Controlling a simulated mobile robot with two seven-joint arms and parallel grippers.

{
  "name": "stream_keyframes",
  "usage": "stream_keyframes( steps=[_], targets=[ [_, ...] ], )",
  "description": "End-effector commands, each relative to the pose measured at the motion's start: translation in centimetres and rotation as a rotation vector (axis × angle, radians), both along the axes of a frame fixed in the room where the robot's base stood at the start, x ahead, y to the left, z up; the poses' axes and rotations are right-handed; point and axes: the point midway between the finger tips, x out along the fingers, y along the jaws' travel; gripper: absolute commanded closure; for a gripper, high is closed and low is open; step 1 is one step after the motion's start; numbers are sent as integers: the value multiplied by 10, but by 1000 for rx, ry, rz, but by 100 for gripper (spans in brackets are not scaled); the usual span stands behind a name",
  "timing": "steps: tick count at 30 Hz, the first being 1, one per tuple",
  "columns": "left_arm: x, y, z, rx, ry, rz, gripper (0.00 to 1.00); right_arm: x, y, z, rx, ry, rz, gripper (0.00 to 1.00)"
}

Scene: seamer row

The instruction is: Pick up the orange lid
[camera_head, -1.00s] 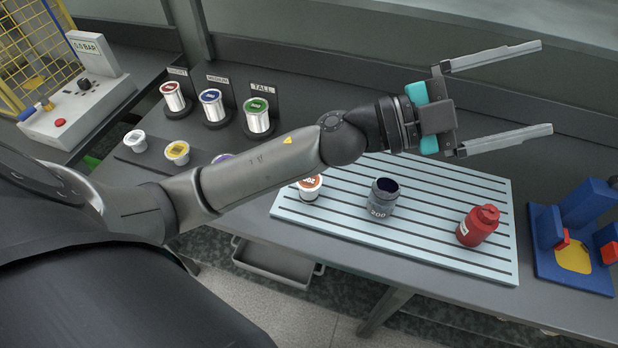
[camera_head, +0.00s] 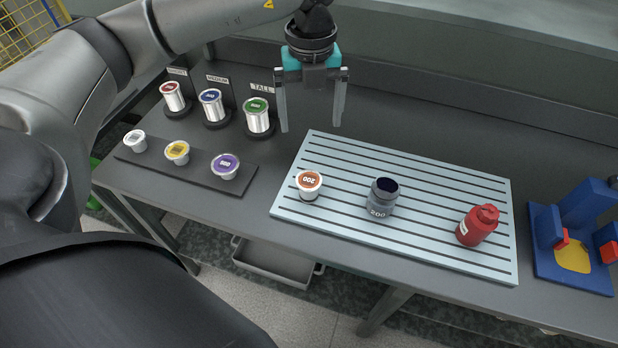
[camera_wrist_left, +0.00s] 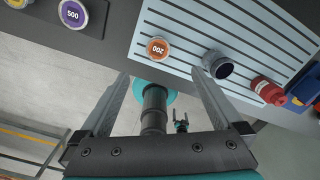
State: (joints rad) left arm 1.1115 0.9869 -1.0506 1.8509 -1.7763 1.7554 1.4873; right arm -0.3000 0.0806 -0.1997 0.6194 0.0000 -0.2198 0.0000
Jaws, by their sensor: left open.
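The orange lid (camera_head: 308,179), marked 200, sits on top of a small white cup near the left end of the light blue slatted mat (camera_head: 440,256). It also shows in the left wrist view (camera_wrist_left: 158,48), beyond and between the fingertips. My left gripper (camera_head: 311,128) is open and empty, with its fingers pointing down. It is above and behind the lid, apart from it. In the left wrist view the two fingers (camera_wrist_left: 160,78) are spread wide.
A dark jar marked 200 (camera_head: 381,200) and a red bottle (camera_head: 478,226) stand on the mat, right of the lid. Silver cans (camera_head: 257,118) stand at the back left. Lidded cups, including a purple one (camera_head: 225,167), sit on a dark strip. A blue fixture (camera_head: 582,228) is at right.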

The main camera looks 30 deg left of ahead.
Motion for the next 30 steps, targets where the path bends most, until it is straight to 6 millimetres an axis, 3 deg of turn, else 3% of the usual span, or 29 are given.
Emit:
stream_keyframes(
  steps=[12, 20, 30],
  targets=[
    [-2, 1, -81, 5, 6, 1, 0, 0, 1, -9, 1, 0, 0, 0],
    [-2, 0, -100, 3, 4, 0, 0, 0, 1, -11, 1, 0, 0, 0],
    [-9, -1, -145, 3, 4, 0, 0, 0, 1, -15, 1, 0, 0, 0]
  ],
)
